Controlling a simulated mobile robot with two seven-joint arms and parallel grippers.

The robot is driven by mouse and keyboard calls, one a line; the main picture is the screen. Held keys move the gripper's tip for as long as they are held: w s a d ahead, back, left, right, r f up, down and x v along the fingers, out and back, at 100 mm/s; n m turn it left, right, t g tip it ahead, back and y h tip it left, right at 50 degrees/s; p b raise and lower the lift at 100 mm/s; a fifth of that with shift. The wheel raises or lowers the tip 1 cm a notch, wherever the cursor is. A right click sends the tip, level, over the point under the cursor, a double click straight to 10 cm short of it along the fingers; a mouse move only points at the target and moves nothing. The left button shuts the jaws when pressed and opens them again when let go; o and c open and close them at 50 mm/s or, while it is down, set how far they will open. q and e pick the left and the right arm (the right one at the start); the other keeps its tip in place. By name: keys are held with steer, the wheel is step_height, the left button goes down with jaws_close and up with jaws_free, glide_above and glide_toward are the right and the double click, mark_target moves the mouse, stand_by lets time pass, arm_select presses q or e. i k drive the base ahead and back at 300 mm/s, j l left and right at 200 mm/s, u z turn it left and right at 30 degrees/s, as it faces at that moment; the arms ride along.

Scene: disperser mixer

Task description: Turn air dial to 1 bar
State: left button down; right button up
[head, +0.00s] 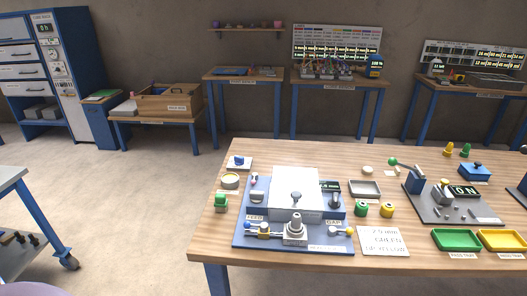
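No dial that I can clearly read as the air dial shows in the head view. A machine on a blue base (245,240) stands on the near wooden table, with a pale block on top, a small display and knobs labelled feed and gap. To its right, a grey device (440,205) has a green-tipped lever and a display that seems to read 0 N. A tall blue cabinet (72,100) at the far left has a panel with a display and small round dials. Neither of my grippers is in view.
The near table (300,155) also holds a grey tray (365,189), a green tray (456,240), a yellow tray (502,240) and a white card (382,241). Benches stand along the back wall. A wheeled cart (30,225) is at left; floor between is open.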

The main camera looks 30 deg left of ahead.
mark_target(239, 160)
steer(key=u, duration=1.2)
